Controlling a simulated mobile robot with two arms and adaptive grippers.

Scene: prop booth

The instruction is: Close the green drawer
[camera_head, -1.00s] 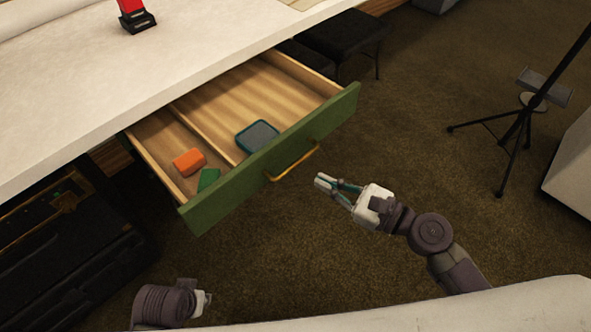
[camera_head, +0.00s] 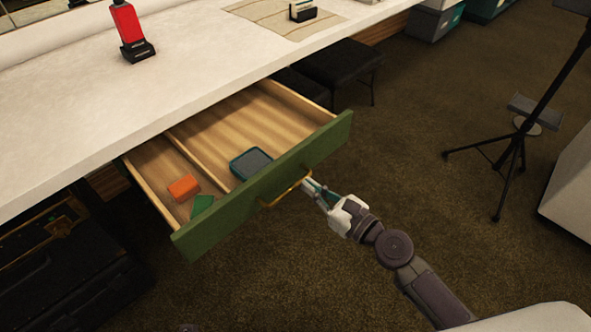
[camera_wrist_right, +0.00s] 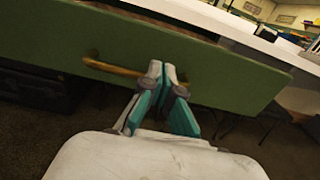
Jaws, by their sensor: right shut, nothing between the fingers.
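The green drawer (camera_head: 262,196) is pulled well out from under the white counter, in the middle of the head view. Its front has a brass handle (camera_head: 287,193). Inside lie an orange block (camera_head: 184,188), a green piece (camera_head: 202,206) and a grey-and-teal box (camera_head: 251,163). My right gripper (camera_head: 310,188) is shut and empty, its fingertips close to the drawer front at the handle's right end. In the right wrist view the fingertips (camera_wrist_right: 165,75) are in front of the green face beside the handle (camera_wrist_right: 112,69); contact cannot be told. My left gripper is out of view.
The white counter (camera_head: 70,110) runs above the drawer, with a red device (camera_head: 130,30) on it. Black stools (camera_head: 342,65) stand behind the drawer. A black case (camera_head: 60,260) is at lower left, a tripod (camera_head: 512,150) at right. The carpet in front is clear.

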